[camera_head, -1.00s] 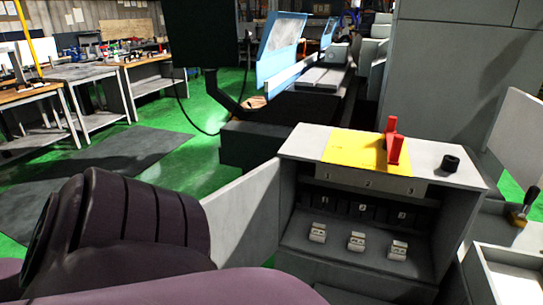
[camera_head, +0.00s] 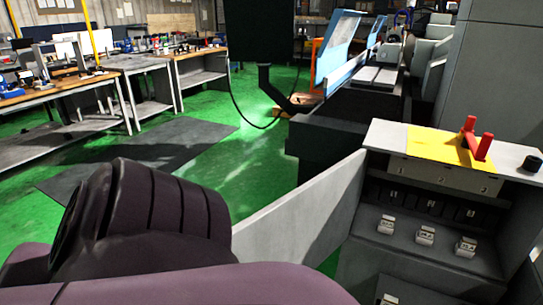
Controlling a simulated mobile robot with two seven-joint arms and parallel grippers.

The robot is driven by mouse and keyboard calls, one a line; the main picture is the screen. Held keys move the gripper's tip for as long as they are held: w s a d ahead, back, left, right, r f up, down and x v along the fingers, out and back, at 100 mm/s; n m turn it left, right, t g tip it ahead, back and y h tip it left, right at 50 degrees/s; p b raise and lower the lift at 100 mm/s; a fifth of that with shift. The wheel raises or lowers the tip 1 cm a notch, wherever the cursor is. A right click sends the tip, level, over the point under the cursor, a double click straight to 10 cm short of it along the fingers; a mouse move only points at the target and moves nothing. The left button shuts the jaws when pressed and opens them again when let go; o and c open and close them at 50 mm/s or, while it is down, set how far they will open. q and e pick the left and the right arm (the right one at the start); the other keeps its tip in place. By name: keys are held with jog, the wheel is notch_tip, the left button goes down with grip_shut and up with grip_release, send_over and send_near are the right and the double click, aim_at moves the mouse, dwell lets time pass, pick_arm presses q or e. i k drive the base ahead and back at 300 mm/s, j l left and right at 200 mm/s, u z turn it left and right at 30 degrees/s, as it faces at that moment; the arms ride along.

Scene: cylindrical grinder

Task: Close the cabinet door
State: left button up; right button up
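The cabinet (camera_head: 378,140) stands at the right of the head view, light grey with a yellow plate (camera_head: 435,146) and a red handle (camera_head: 475,138) on top. Its front is open and shows an inside with several small light blocks (camera_head: 425,235) on a shelf. The cabinet door (camera_head: 300,215) is a flat grey panel, swung open, reaching from the cabinet's left front edge toward the lower left. My purple arm covers the lower left and hides part of the door's lower edge. Neither gripper shows.
A dark machine with a blue-framed guard (camera_head: 336,50) stands behind the cabinet. Workbenches (camera_head: 120,68) line the back left. The green floor (camera_head: 235,170) left of the door is open, with a dark mat (camera_head: 130,158) on it.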

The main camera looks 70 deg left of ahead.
aim_at(307, 225)
jog(key=k+j+u, duration=0.1)
jog(key=k, duration=0.3)
jog(key=k+j+u, duration=0.1)
jog(key=k, duration=0.3)
jog(key=k+j+u, duration=0.1)
jog(key=j, duration=0.3)
jog(key=k+j+u, duration=0.1)
jog(key=k+j, duration=0.2)
jog(key=j+u, duration=0.1)
jog(key=j, duration=0.45)
jog(key=i+j, duration=0.1)
jog(key=j, duration=0.45)
jog(key=k+j, duration=0.15)
jog(key=k+j+z, duration=0.15)
jog(key=j, duration=0.25)
